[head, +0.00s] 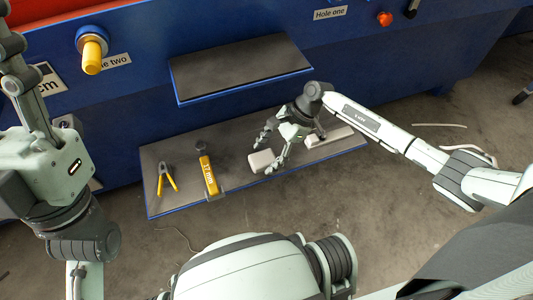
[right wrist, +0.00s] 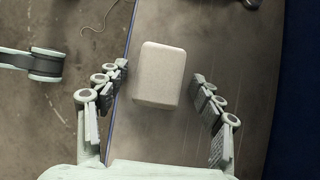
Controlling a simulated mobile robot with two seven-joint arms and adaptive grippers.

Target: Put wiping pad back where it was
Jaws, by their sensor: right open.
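The wiping pad, a pale rounded block (head: 261,160), lies on the low dark shelf (head: 229,208). In the right wrist view the pad (right wrist: 159,75) lies flat between the spread fingers, with a gap on both sides. My right gripper (head: 270,153) is open over the pad and reaches down from the right; it also shows in the right wrist view (right wrist: 160,72). My left gripper (head: 8,45) is at the far left, away from the shelf, its fingers partly cut off by the picture edge.
Yellow-handled pliers (head: 166,178) and a yellow tool marked 17 mm (head: 208,175) lie left of the pad. A pale bar (head: 328,138) lies right of it, partly behind my gripper. A second dark shelf (head: 240,68) juts out above. A yellow-tipped plug (head: 92,55) sticks out upper left.

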